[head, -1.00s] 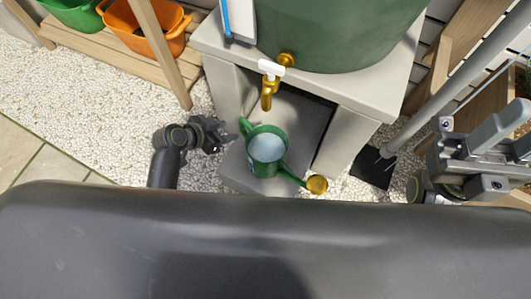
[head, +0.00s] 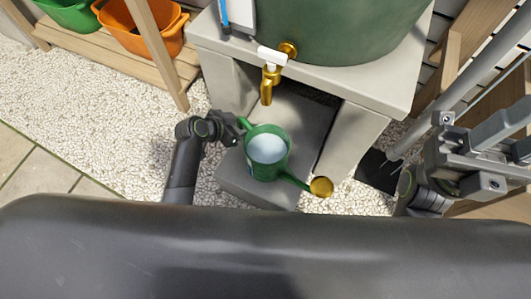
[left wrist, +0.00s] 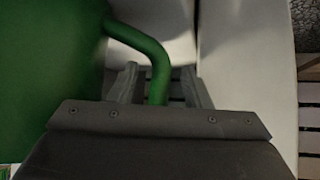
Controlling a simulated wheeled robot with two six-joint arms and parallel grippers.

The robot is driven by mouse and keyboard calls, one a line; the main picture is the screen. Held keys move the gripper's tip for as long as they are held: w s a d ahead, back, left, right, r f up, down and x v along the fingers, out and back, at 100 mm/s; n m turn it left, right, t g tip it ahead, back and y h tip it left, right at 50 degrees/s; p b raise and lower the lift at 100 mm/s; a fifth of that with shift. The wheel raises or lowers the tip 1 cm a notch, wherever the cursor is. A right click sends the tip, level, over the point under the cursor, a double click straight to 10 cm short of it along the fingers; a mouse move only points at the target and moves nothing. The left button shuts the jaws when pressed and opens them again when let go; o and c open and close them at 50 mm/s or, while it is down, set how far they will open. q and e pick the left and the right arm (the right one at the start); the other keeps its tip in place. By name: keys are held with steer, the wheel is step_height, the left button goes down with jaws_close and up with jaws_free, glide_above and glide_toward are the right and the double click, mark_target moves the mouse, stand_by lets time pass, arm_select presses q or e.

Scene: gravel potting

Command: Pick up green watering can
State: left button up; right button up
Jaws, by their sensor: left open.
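The green watering can (head: 268,172) stands upright on the low grey step under the brass tap, with pale water in it. Its spout with a brass rose points to the lower right, and its handle (head: 243,123) is on the left. My left gripper (head: 241,127) is at that handle. In the left wrist view the green can body (left wrist: 48,75) fills the left side, and the curved handle (left wrist: 158,72) passes between the two open fingers (left wrist: 160,88). My right gripper (head: 490,160) is at the right edge, away from the can; its jaws are unclear.
The brass tap (head: 268,85) on the green barrel (head: 340,30) is above the can. The grey stand (head: 355,130) has a leg to the can's right. An orange tub (head: 140,35) and a green tub (head: 70,14) sit on a wooden shelf. White gravel (head: 120,120) lies open at left.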

arm_select(q)
jaws_close()
stand_by(0.3)
stand_by(1.0)
steer(key=shift+d+r, duration=0.15)
steer(key=shift+r, duration=0.15)
